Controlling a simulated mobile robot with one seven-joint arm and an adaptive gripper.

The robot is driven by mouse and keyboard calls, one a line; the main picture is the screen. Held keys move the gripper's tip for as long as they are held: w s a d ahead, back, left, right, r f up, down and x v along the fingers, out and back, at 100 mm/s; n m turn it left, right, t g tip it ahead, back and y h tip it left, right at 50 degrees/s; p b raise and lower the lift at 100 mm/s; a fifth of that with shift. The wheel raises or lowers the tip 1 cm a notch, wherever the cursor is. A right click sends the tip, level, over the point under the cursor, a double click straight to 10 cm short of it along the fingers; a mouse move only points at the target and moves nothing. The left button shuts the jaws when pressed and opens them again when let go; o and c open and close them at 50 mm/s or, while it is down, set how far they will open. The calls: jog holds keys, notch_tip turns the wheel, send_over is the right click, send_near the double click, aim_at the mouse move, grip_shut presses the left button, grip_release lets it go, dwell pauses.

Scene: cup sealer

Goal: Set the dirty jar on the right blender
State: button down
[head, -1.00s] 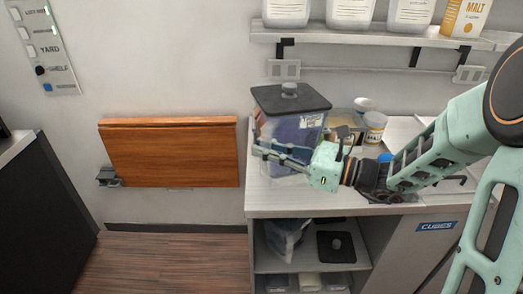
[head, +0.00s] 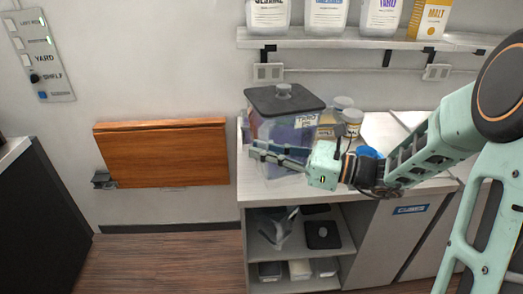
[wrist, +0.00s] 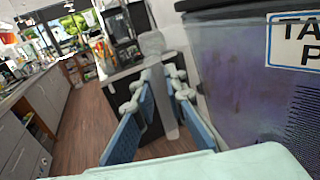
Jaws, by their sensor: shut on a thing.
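My gripper (head: 280,158) is over the front left of the white counter, pointing left. In the wrist view its blue-padded fingers (wrist: 152,105) are closed around a grey, upright, handle-like piece (wrist: 158,85). I cannot tell whether this piece belongs to the dirty jar. A large clear container (head: 289,130) with a dark lid and purple contents or smears stands just behind the gripper. In the wrist view the container (wrist: 230,70) fills the right side and shows part of a white label. No blender can be made out clearly in either view.
The counter (head: 430,187) holds small tubs (head: 353,117) behind my arm. Labelled canisters (head: 325,15) stand on the wall shelf above. The open cabinet below holds lids and boxes (head: 322,235). A wooden flap (head: 160,155) hangs on the wall; the floor (head: 160,262) is clear.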

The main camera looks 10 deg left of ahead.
aim_at(269, 138)
jog(key=shift+r, duration=1.85)
